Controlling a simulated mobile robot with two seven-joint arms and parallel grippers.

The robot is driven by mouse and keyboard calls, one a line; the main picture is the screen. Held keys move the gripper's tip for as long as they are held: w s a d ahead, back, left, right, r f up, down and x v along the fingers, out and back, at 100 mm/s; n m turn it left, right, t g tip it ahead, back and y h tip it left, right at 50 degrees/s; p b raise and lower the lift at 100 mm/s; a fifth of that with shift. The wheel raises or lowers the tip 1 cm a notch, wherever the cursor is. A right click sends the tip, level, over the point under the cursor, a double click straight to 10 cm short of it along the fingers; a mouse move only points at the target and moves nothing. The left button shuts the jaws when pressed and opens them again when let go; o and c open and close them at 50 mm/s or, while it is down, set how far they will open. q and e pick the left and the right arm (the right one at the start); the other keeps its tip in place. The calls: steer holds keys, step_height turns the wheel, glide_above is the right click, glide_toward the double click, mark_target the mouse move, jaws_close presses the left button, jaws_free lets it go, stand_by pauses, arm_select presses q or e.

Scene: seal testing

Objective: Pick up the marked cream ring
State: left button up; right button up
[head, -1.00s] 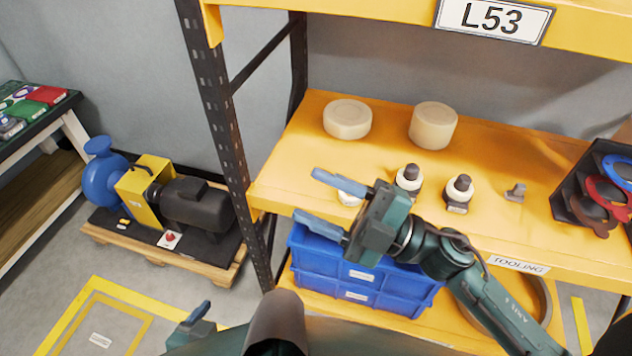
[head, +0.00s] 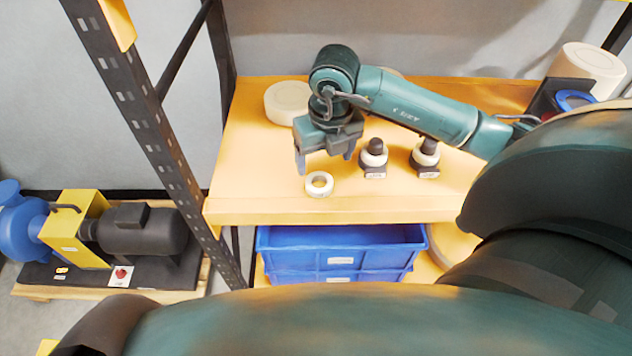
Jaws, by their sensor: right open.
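A small cream ring (head: 319,184) lies flat on the yellow shelf (head: 255,205) near its front edge. Any mark on it is too small to make out. My right gripper (head: 324,168) is open and points down, its fingertips just behind and above the ring. The fingers look apart from the ring, but the exact gap cannot be told. Two more cream rings sit on dark posts to the right, one on the nearer post (head: 374,158) and one on the farther post (head: 425,157). My left gripper is not in view.
A cream round block (head: 286,102) stands behind my right gripper. Blue bins (head: 340,250) sit below the shelf. A black rack upright (head: 150,130) stands left. Free shelf surface lies left of the ring.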

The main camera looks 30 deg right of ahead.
mark_target(320, 178)
steer(key=f, duration=0.2)
steer(key=w+f, duration=0.1)
steer(key=f, duration=0.5)
steer(key=shift+w, duration=0.3)
steer(key=c, duration=1.1)
